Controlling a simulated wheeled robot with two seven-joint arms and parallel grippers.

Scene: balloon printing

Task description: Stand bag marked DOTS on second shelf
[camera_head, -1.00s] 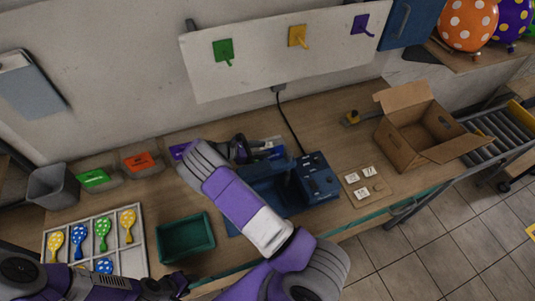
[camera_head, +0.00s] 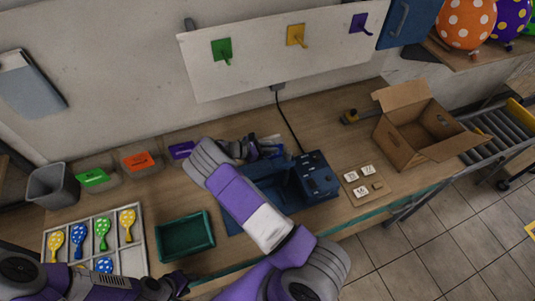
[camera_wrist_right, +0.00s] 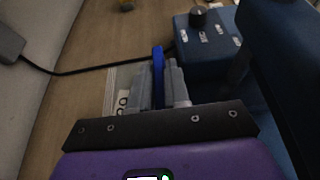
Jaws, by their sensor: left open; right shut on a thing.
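My right gripper (camera_head: 258,149) is over the back of the bench, behind the blue machine. In the right wrist view, its fingers (camera_wrist_right: 163,85) are shut on a thin blue thing (camera_wrist_right: 158,66), seen edge on. A pale flat piece with black markings (camera_wrist_right: 121,92) shows beside and below the fingers. I cannot read the word DOTS anywhere, and I cannot tell whether the blue thing is a bag. My left gripper (camera_head: 178,284) is open and empty at the bench's front edge. A wooden shelf (camera_head: 463,62) with balloons on it shows at the upper right; I cannot tell which shelf is second.
The blue machine (camera_head: 317,175) stands right beside the right gripper, with a black cable (camera_head: 290,126) behind.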

